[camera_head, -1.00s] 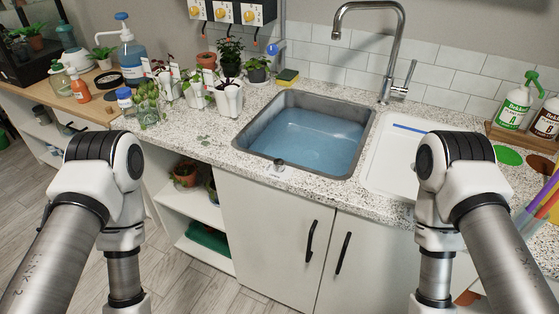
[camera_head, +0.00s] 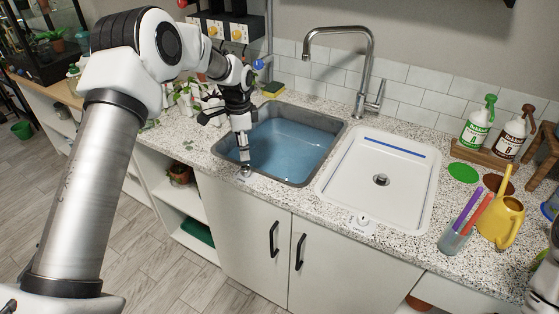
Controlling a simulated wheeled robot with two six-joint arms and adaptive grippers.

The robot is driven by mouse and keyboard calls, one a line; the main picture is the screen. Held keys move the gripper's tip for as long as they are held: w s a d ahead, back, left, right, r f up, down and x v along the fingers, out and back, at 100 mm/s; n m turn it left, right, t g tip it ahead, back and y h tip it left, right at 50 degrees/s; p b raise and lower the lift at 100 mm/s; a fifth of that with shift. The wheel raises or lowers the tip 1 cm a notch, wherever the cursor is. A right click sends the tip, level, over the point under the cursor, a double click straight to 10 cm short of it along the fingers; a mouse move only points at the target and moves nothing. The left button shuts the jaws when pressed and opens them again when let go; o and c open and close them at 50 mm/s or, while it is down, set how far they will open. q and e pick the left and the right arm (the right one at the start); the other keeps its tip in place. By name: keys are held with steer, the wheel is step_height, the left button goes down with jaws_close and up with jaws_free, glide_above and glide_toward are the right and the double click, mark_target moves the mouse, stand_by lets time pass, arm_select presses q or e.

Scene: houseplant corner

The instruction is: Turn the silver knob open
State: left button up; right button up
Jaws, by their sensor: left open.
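The silver knob (camera_head: 245,172) is small and sits on the speckled counter at the front edge of the water-filled grey sink (camera_head: 228,150). My left gripper (camera_head: 244,160) points down right above it, with its jaws open. The fingertips are very close to the knob; I cannot tell if they touch it. The gripper partly covers the knob, so its turn position is not clear. My right gripper is out of view.
A white basin (camera_head: 345,190) with a drain stands to the right, with a white knob (camera_head: 362,219) marked OPEN before it. A tap (camera_head: 370,70) rises behind. Bottles, a yellow watering can (camera_head: 505,222) and a cup (camera_head: 455,238) stand at the right.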

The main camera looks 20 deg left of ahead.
mark_target(245, 169)
arm_select(q)
steer(key=shift+w+d+f, duration=0.15)
steer(key=shift+w+d, duration=0.2)
steer(key=shift+w, duration=0.1)
steer(key=f, duration=0.1)
steer(key=s+f, duration=0.1)
steer(key=f+p, duration=0.1)
steer(key=f, duration=0.1)
steer(key=shift+s+a, duration=0.15)
steer(key=shift+a, duration=0.15)
steer(key=f, duration=0.2)
steer(key=shift+w+f, duration=0.2)
steer(key=shift+f, duration=0.1)
steer(key=shift+w+d+f, duration=0.15)
steer(key=shift+w+f, duration=0.05)
steer(key=shift+f, duration=0.1)
steer(key=shift+s, duration=0.1)
steer(key=shift+s+r, duration=0.1)
steer(key=c, duration=0.4)
jaws_close()
